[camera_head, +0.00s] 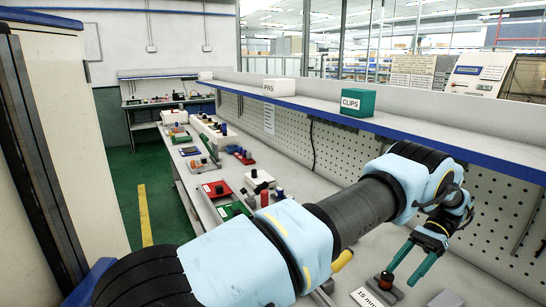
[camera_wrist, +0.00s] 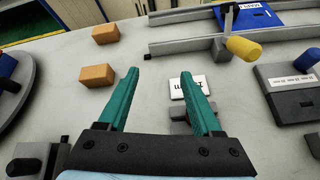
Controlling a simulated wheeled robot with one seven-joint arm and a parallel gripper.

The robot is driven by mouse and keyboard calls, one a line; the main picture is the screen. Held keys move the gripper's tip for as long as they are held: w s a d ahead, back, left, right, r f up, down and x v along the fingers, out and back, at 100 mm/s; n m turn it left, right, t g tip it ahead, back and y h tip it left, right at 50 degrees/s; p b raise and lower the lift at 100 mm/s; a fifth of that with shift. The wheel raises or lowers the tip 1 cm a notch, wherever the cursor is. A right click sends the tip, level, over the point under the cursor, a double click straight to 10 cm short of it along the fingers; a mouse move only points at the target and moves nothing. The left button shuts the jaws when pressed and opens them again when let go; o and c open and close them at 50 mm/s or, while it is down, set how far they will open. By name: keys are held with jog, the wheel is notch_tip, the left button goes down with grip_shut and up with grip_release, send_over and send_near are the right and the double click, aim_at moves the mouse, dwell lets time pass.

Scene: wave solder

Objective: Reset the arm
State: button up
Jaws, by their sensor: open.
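My gripper (camera_head: 400,276) is at the lower right of the head view, at the end of my outstretched arm over the workbench. Its two teal fingers point down towards the bench top. In the wrist view my gripper (camera_wrist: 160,72) has its fingers well apart, with nothing held between them. Bare grey bench top shows in the gap. A small white label card (camera_wrist: 188,86) is seen behind the right finger, beside a grey block partly hidden by it. In the head view a dark piece with a red-brown knob (camera_head: 386,281) is close by the fingertips.
Two orange blocks (camera_wrist: 106,33) lie left of the fingers. Grey rails, a yellow cylinder (camera_wrist: 243,47) and a labelled grey block (camera_wrist: 295,85) are on the right. A shelf with a PINS box (camera_head: 279,88) and a green CLIPS box (camera_head: 358,101) runs above the bench, with pegboard (camera_head: 340,150) below.

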jog(key=w+a+r+n+t+h, duration=0.1)
jog(key=w+a+r+n+h, duration=0.3)
jog(key=a, duration=0.6)
jog(key=w+a+r+n+h, duration=0.3)
jog(key=w+a+r, duration=0.25)
jog(key=a, duration=0.35)
jog(key=s+a+r+n+t+h, duration=0.1)
jog(key=s+a+n+t, duration=0.1)
jog(key=a, duration=0.4)
jog(key=s+a+r+n+t+h, duration=0.1)
jog(key=s+a+n+t, duration=0.1)
jog(key=s+a, duration=0.2)
jog(key=s+a+r+n+t+h+b, duration=0.1)
jog(key=s+a+n+t, duration=0.1)
jog(key=a, duration=0.8)
jog(key=shift+s+r+n, duration=0.15)
jog(key=shift+s+n, duration=0.15)
jog(key=shift+s, duration=0.55)
